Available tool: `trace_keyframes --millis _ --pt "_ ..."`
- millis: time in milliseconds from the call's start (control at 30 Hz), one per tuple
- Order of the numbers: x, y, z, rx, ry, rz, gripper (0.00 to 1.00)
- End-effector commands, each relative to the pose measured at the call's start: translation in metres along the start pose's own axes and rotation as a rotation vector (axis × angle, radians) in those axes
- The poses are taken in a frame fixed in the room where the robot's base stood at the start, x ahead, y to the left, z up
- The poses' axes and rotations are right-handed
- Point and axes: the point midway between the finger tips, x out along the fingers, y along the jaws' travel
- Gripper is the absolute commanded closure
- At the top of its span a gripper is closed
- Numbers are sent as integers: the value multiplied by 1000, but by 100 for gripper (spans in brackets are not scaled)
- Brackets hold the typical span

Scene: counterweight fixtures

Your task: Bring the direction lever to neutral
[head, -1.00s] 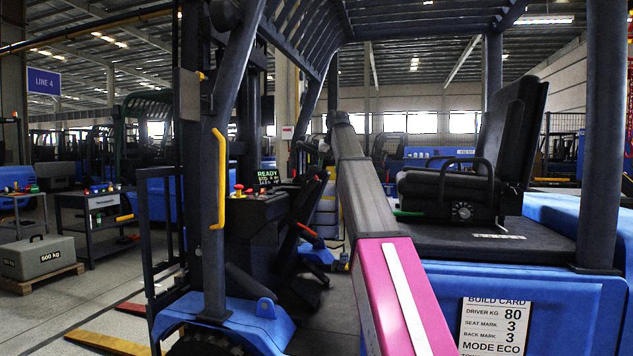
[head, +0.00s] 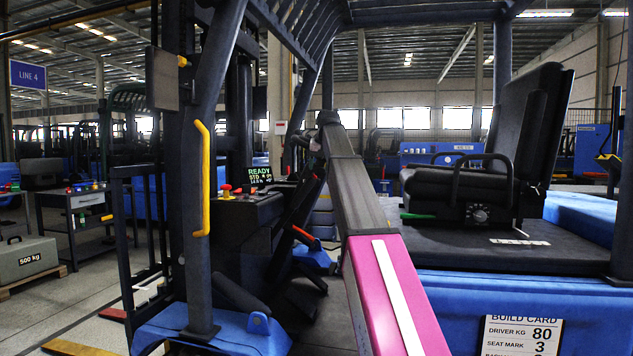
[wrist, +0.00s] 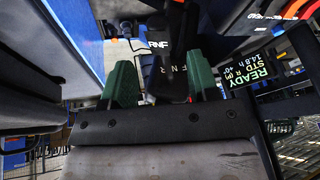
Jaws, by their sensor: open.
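In the wrist view my gripper (wrist: 160,75) is open, its two green fingers apart. A black lever-like part (wrist: 176,50) stands between and beyond the fingers; I cannot tell whether either finger touches it. White letters "RNF" and "F N R" are next to it. The display (wrist: 262,72) at the right reads READY, STD and what looks like R (M). It also shows in the head view, as the lit display (head: 260,174) on the dark console. In the head view my arm reaches into the cab, and the gripper and lever cannot be made out.
A seat (head: 490,150) stands right of my arm, on a blue body with a build card (head: 520,336). A dark pillar with a yellow handle (head: 202,180) stands left. An orange-tipped lever (head: 303,234) and red button (head: 226,188) are near the console.

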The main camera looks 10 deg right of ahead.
Motion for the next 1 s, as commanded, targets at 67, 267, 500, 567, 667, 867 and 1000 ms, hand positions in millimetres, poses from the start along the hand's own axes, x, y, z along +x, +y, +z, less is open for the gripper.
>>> trace_keyframes --millis 67,267,500,567,667,867,1000 --pt "16 0 1 0 -2 0 45" --pt "47 0 0 0 -1 0 45" --pt "63 0 0 0 0 0 45" --pt "65 0 0 0 0 0 45" --pt "65 0 0 0 0 0 45" --pt "65 0 0 0 0 0 65" --pt "65 0 0 0 0 0 100"
